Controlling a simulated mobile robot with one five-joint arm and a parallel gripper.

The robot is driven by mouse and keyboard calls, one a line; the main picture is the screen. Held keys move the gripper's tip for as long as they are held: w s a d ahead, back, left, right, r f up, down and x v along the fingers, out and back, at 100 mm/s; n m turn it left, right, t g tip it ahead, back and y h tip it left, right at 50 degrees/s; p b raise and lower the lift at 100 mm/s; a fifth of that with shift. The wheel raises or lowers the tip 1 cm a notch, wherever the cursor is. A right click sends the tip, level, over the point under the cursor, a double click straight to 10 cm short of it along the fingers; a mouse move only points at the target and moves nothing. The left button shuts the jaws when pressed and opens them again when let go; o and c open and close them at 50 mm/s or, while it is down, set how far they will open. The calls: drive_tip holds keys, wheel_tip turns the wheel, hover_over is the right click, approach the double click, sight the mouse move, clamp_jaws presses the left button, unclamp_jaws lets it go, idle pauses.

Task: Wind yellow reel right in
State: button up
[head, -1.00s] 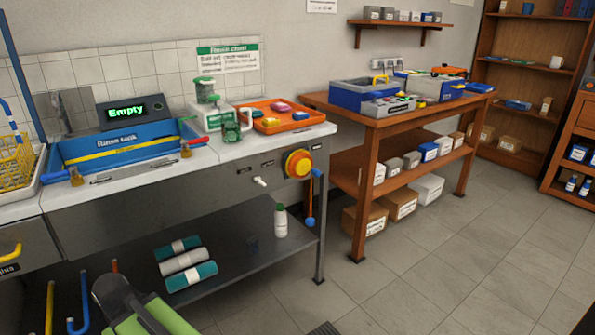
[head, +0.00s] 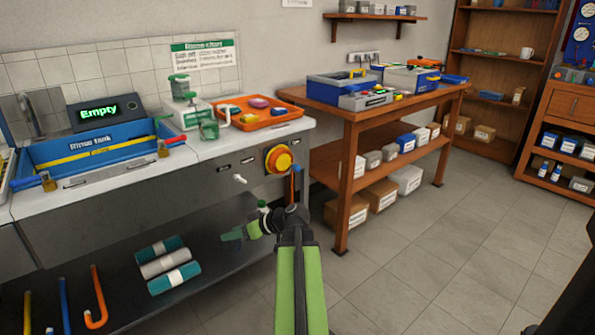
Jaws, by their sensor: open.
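The yellow reel (head: 278,158), a round yellow and orange drum, sits on the front panel of the grey counter near its right end. The jaws are small and dark here, but open.
An orange tray (head: 256,112) stands on the counter above. Rolled towels (head: 165,264) lie on the lower shelf. A wooden bench (head: 345,130) stands to the right. The floor in front is clear.

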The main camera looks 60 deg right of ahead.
drive_tip(key=s+d+r+m+t+h, duration=0.1)
drive_tip(key=s+d+r+t+h, duration=0.4)
drive_tip(key=s+d, duration=0.8)
drive_tip(key=m+h, duration=0.1)
drive_tip(key=h, duration=0.3)
approach(299, 170)
drive_tip(key=x, duration=1)
drive_tip(key=shift+w+d, duration=0.1)
drive_tip(key=shift+w, duration=0.1)
drive_tip(key=shift+c, duration=0.4)
clamp_jaws()
